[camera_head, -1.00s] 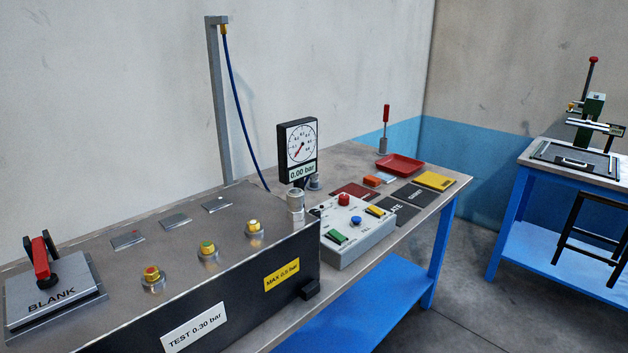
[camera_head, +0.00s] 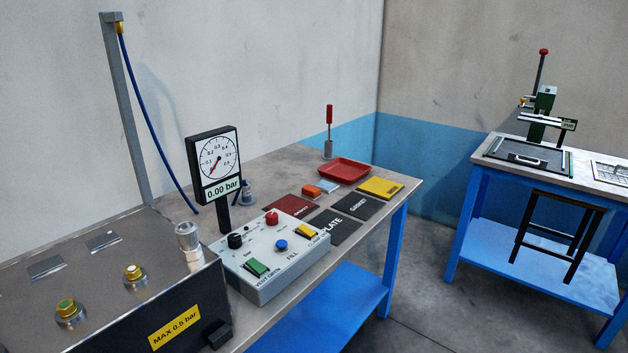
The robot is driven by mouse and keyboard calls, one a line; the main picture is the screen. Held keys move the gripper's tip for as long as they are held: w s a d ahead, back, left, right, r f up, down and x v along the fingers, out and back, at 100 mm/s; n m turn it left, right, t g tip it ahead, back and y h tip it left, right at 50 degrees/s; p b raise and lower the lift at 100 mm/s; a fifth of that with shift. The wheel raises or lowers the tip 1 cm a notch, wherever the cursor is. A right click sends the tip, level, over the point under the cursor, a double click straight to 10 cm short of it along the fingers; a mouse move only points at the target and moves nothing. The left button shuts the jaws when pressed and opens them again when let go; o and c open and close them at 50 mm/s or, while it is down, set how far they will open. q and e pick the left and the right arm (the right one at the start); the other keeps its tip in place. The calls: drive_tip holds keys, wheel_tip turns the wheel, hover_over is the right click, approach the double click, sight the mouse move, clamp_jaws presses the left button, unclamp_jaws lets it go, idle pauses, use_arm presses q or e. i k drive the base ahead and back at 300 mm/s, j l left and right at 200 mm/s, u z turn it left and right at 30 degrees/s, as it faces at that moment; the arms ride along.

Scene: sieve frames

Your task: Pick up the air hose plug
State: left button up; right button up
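A blue air hose (camera_head: 157,130) hangs from a brass fitting (camera_head: 120,28) at the top of a grey post (camera_head: 127,105). Its lower end (camera_head: 195,211) comes down behind the box, left of the gauge; I cannot make out a plug there. A silver cylindrical fitting (camera_head: 188,238) stands at the far right corner of the dark test box (camera_head: 195,290). A small grey cylinder (camera_head: 248,191) stands on the bench behind the gauge; I cannot tell what it is. Neither gripper shows.
The pressure gauge (camera_head: 215,160) reads 0.00 bar behind a control box (camera_head: 270,262) with coloured buttons. Brass-topped fittings (camera_head: 134,273) stand on the test box. Plates, a red tray (camera_head: 344,171) and a yellow block (camera_head: 380,187) lie farther right. A second bench (camera_head: 600,178) holds a press.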

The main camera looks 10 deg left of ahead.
sight(245, 190)
drive_tip(key=i+l+z, duration=0.35)
drive_tip(key=i, duration=0.15)
drive_tip(key=i+l+z, duration=0.15)
drive_tip(key=i+z, duration=0.15)
drive_tip(key=i, duration=0.2)
drive_tip(key=i+l+z, duration=0.1)
drive_tip(key=i+z, duration=0.25)
drive_tip(key=i, duration=0.2)
drive_tip(key=i+u, duration=0.45)
drive_tip(key=i+l+u, duration=0.25)
drive_tip(key=u, duration=0.15)
drive_tip(key=i+l+u, duration=0.3)
drive_tip(key=u, duration=0.15)
drive_tip(key=i, duration=0.1)
